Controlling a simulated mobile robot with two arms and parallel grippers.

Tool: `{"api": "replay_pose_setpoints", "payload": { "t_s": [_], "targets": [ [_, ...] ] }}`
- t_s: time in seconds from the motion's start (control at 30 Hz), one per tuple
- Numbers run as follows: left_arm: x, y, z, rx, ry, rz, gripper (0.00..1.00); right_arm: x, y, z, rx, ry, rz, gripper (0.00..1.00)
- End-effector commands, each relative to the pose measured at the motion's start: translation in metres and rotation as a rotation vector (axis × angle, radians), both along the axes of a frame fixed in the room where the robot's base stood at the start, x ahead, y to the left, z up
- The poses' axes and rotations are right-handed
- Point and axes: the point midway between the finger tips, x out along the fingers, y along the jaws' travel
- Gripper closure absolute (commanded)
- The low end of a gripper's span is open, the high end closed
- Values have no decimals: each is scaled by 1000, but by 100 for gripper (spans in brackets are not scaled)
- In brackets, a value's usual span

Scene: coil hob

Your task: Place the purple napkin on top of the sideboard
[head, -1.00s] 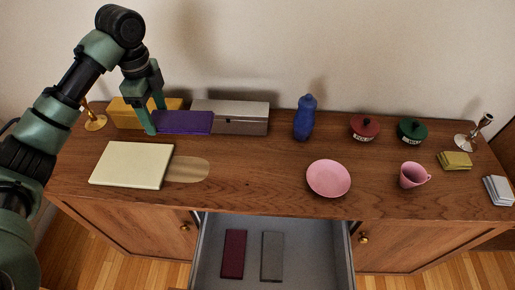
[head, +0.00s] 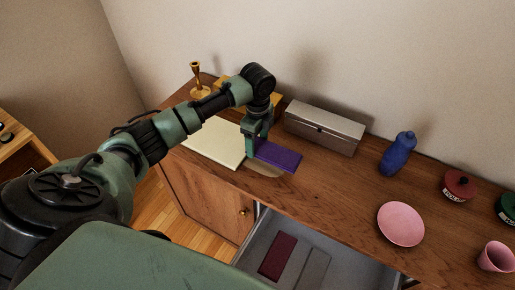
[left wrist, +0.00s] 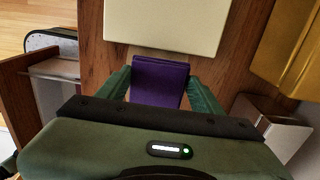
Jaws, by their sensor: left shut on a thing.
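The purple napkin (head: 278,156) is a flat folded rectangle over the top of the wooden sideboard (head: 322,190). My left gripper (head: 254,146) is shut on its left end. In the left wrist view the napkin (left wrist: 159,82) sits between the two green fingers. The napkin is above or on the oval light patch beside the cream board; I cannot tell whether it touches the wood. The drawer (head: 345,262) of the sideboard is open, with a dark red folded napkin (head: 278,255) and a grey one (head: 313,268) in it. My right gripper is not in view.
A cream board (head: 215,143) lies left of the napkin. Behind stand a yellow box (head: 232,88), a grey box (head: 324,127) and a brass candlestick (head: 198,80). A blue bottle (head: 397,153), pink plate (head: 401,224), red pot (head: 458,186) and pink cup (head: 495,257) stand to the right. Bare wood lies between napkin and plate.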

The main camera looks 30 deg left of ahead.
Motion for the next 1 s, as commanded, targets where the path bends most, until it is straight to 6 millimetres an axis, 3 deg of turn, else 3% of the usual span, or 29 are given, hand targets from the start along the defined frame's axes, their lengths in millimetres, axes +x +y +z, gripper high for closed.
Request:
{"api": "replay_pose_setpoints", "payload": {
  "t_s": [0.3,0.7,0.73,0.8,1.0],
  "targets": [
    [-1,0,-40,0,2,1,73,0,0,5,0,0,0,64],
    [-1,0,-46,0,1,0,73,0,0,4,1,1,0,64],
    [0,0,-45,0,1,-1,28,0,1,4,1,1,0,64],
    [0,0,-45,0,1,0,12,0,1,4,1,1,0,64],
    [0,0,-45,0,1,0,12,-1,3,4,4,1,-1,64]
  ]
}}
